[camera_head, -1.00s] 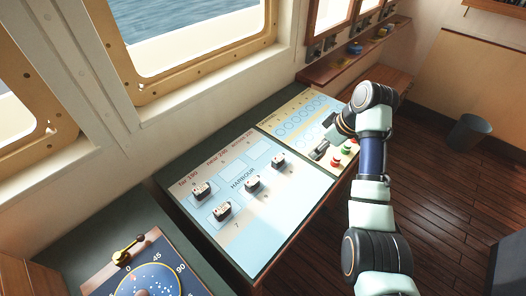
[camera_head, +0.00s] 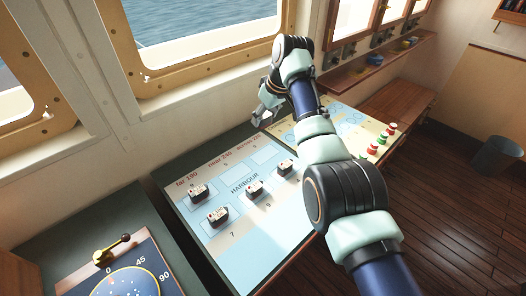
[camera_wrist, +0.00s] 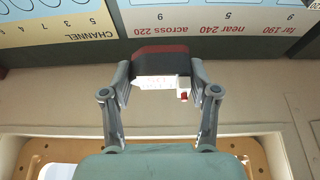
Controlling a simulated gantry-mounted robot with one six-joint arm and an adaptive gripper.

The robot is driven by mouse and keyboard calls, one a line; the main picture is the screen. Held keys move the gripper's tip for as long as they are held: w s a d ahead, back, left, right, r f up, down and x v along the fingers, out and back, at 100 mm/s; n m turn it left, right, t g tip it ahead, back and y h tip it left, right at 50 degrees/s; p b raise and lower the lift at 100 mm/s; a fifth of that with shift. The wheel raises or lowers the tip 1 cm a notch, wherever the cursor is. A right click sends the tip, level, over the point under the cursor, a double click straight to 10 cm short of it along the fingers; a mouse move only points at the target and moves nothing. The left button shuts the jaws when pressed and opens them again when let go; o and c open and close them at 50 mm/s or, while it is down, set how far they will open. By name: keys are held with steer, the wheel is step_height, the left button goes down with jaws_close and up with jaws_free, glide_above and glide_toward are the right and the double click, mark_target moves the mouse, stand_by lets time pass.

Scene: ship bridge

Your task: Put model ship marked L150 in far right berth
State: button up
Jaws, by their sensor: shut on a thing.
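My gripper (camera_head: 260,114) is beyond the back edge of the chart panels, by the window wall. In the wrist view my gripper (camera_wrist: 160,84) is shut on a model ship (camera_wrist: 160,62) with a dark red and black hull, white upper works and a small red part. I cannot read its mark. The pale blue HARBOUR board (camera_head: 222,247) lies below left of my gripper. Several dark-hulled model ships stand on it, including one at the far left (camera_head: 197,192). Empty pale berth outlines show in its back row, at the middle (camera_head: 240,173) and the right (camera_head: 264,154).
A brass lever (camera_head: 112,248) stands on the dial console at front left. The window frame (camera_head: 200,85) rises close behind my gripper.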

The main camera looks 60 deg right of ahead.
mark_target(262, 152)
step_height(262, 152, down, 13)
steer(key=shift+f+p, duration=0.15)
steer(key=shift+p, duration=0.4)
steer(key=shift+f, duration=0.1)
steer(key=o, duration=1)
steer(key=shift+r, duration=0.25)
steer(key=v, duration=1.1)
steer(key=shift+s+r, duration=0.2)
steer(key=shift+r, duration=0.15)
